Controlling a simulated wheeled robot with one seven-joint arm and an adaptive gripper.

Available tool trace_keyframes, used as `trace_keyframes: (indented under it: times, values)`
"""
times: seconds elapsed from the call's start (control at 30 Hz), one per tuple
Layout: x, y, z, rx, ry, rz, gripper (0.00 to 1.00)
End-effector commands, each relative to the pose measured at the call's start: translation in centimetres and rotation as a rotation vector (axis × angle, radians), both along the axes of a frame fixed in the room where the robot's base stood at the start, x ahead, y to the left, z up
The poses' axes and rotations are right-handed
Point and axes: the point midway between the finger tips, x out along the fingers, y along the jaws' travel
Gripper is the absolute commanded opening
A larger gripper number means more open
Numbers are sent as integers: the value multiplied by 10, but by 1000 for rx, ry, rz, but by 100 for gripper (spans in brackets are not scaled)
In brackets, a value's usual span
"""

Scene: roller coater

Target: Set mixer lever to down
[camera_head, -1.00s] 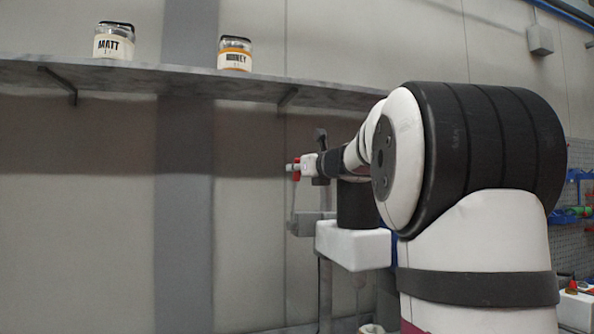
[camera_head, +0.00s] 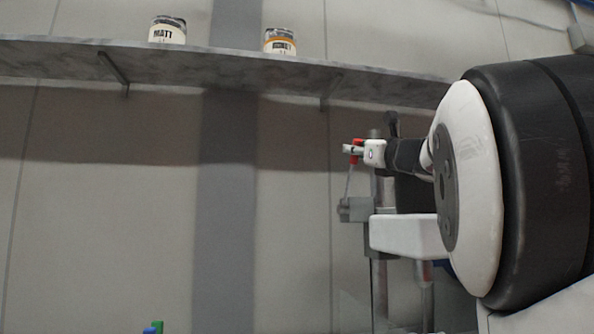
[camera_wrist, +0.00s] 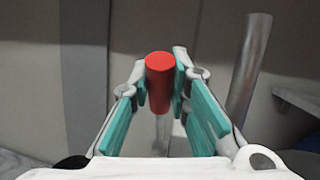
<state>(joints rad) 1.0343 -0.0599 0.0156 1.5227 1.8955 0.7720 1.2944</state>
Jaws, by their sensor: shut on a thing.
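The mixer lever's red handle (camera_wrist: 160,80) stands between the fingertips of my gripper (camera_wrist: 161,88) in the wrist view, with its thin rod running down below it. The gripper is shut on the red handle, with teal pads on both sides of it. In the head view the red handle (camera_head: 357,150) shows at the tip of my gripper (camera_head: 354,149). The thin rod runs down from it to a grey block (camera_head: 354,209) beside the white mixer body (camera_head: 408,235). The lever points up. My arm hides much of the mixer.
A grey shelf (camera_head: 220,65) crosses the wall above, bearing a MATT jar (camera_head: 167,32) and an orange-banded jar (camera_head: 280,43). A metal post (camera_wrist: 248,70) stands right of the gripper in the wrist view. Green and blue items (camera_head: 153,327) show at the bottom edge.

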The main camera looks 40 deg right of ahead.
Motion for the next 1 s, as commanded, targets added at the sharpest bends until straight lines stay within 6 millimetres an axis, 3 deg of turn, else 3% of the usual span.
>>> trace_keyframes:
  times: [0.03, 0.4, 1.0]
  values:
    - [0, 2, -8, -6, -16, 0, 0]
    - [-15, 9, -21, -61, -126, 2, 0]
    - [-26, 14, -28, -102, -211, 2, 0]
